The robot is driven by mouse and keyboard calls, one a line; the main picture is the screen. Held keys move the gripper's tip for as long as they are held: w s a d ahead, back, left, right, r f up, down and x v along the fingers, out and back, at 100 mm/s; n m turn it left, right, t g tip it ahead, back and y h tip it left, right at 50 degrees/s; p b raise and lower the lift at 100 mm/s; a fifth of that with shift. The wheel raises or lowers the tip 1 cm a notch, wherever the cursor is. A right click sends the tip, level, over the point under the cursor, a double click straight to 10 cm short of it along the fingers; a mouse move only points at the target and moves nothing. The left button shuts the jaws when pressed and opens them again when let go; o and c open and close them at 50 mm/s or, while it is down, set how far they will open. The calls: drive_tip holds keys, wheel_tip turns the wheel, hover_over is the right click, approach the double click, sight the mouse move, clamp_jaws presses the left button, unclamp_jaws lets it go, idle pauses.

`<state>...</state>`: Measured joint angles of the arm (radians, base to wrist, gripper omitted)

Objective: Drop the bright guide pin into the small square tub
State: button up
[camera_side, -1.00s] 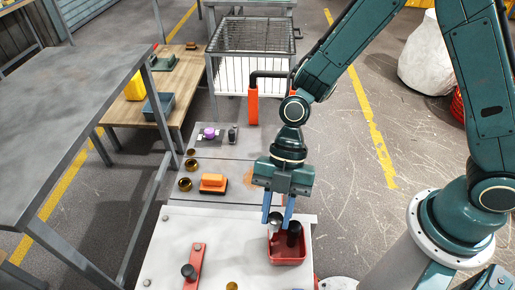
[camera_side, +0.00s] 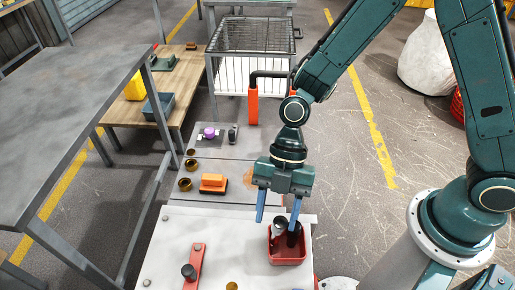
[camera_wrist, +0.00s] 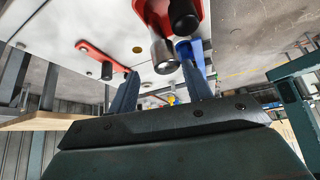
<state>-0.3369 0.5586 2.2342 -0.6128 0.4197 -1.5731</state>
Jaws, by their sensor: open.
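The bright guide pin (camera_side: 279,228) is a silvery cylinder in the small square red tub (camera_side: 287,259), leaning in its left part. A black pin (camera_side: 293,239) stands beside it in the tub. My gripper (camera_side: 277,223) is open just above the tub, with its blue fingers spread to either side of the bright pin. The lower ends of both pins are partly hidden by the tub wall. The wrist view shows the bright pin (camera_wrist: 164,58), the black pin (camera_wrist: 184,18) and part of the red tub (camera_wrist: 144,12).
A red strip with a dark knob (camera_side: 189,271) lies left of the tub on the pale bench top (camera_side: 225,240). An orange block (camera_side: 213,181) and several brass cups (camera_side: 185,184) sit behind. The bench top between strip and tub is mostly clear.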

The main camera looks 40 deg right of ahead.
drive_tip(key=shift+r, duration=0.35)
drive_tip(key=v, duration=1.2)
drive_tip(key=shift+r, duration=0.1)
drive_tip(key=s+d+r+m+t+h, duration=0.2)
drive_tip(key=s+d+r+m+t, duration=0.2)
drive_tip(key=d+m, duration=0.5)
drive_tip(key=s+d+r+m+t+h, duration=0.3)
drive_tip(key=s+d+r+m+t, duration=0.2)
drive_tip(key=m, duration=1)
drive_tip(key=s+d+r, duration=0.2)
drive_tip(key=d+r, duration=0.1)
drive_tip(key=d, duration=0.1)
drive_tip(key=shift+s+d+m+h, duration=0.25)
drive_tip(key=shift+s+m+h, duration=0.05)
drive_tip(key=shift+s, duration=0.05)
